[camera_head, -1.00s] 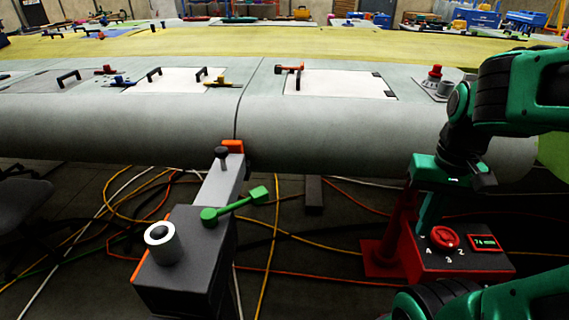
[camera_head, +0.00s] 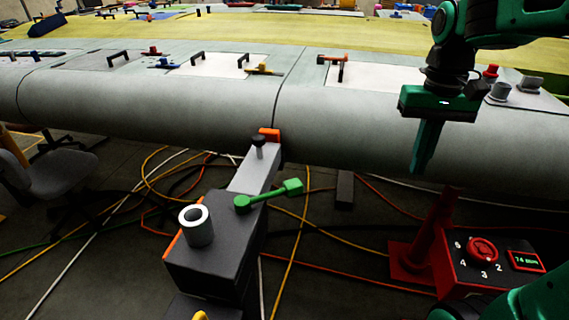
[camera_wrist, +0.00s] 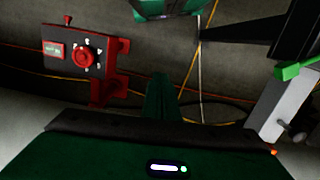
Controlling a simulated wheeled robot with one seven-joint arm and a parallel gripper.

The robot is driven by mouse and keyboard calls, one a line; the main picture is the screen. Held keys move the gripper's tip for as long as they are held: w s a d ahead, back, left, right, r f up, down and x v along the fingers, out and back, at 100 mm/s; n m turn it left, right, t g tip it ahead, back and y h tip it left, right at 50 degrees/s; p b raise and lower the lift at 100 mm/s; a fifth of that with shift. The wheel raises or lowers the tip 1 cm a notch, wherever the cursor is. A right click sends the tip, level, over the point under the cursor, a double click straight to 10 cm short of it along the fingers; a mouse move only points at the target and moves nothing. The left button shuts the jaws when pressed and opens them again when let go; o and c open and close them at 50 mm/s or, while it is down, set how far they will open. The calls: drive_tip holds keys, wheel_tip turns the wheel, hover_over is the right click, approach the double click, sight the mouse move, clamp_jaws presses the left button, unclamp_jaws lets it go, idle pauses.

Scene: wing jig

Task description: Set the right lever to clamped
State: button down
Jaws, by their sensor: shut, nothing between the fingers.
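A green lever (camera_head: 270,196) sits on top of a dark jig block (camera_head: 215,262) in the head view. Its arm points right and slightly away, with a knob at the end. No other lever shows on the block. My gripper (camera_head: 420,170) is shut and empty, pointing down in front of the grey wing, to the right of the lever and well apart from it. In the wrist view my gripper (camera_wrist: 162,85) shows its green fingers together, and part of the green lever (camera_wrist: 298,68) is at the right edge.
A grey post with a black knob (camera_head: 258,142) and an orange pad (camera_head: 269,133) reaches from the block to the wing (camera_head: 140,105). A white-topped cylinder (camera_head: 196,226) stands on the block. A red dial box (camera_head: 490,262) stands right. Cables (camera_head: 300,225) cross the floor.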

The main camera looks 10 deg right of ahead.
sight(271, 195)
drive_tip(key=w+a+r+n, duration=0.2)
drive_tip(key=w+a, duration=0.2)
drive_tip(key=a, duration=0.5)
drive_tip(key=w+a+r+n+g, duration=0.1)
drive_tip(key=w+a, duration=0.3)
drive_tip(key=a, duration=0.6)
drive_tip(key=w+a+r+n+h, duration=0.1)
drive_tip(key=w+a+r+n, duration=0.2)
drive_tip(key=a, duration=0.6)
drive_tip(key=shift+w+a+g, duration=0.15)
drive_tip(key=shift+w+g, duration=0.15)
drive_tip(key=shift+w, duration=0.25)
drive_tip(key=shift+f, duration=0.1)
drive_tip(key=s+d+f, duration=0.2)
drive_tip(key=s+f, duration=0.4)
drive_tip(key=f, duration=0.3)
drive_tip(key=shift+f, duration=0.25)
drive_tip(key=shift+a, duration=0.1)
